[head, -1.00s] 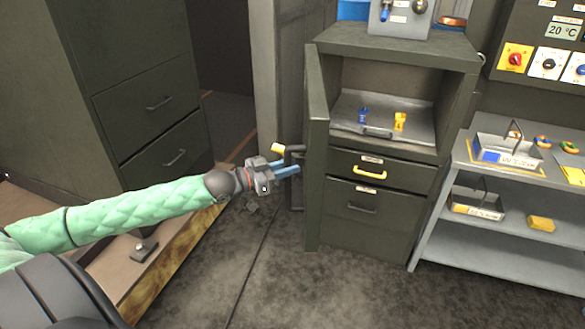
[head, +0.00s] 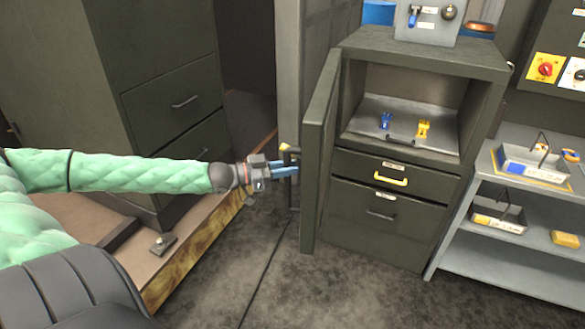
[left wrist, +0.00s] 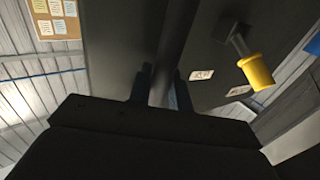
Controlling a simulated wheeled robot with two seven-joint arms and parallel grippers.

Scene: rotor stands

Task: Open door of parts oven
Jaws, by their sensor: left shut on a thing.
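The parts oven (head: 425,58) is a dark grey-green cabinet with an open upper compartment. Its door (head: 322,150) is hinged at the left side and stands swung out, leaving the compartment exposed. My left gripper (head: 285,170) is at the outer side of the door, shut on the dark door handle (head: 291,155). In the left wrist view the two fingers (left wrist: 163,88) sit on either side of the dark handle bar (left wrist: 172,45). A lever with a yellow end (left wrist: 256,70) shows to the right there. My right gripper is not in view.
In the compartment lies a tray (head: 365,128) with a blue part (head: 385,120) and a yellow part (head: 423,128). Drawers (head: 390,181) are below. A grey shelf rack (head: 500,238) stands at right, a drawer cabinet (head: 150,60) at left. The floor in front is clear.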

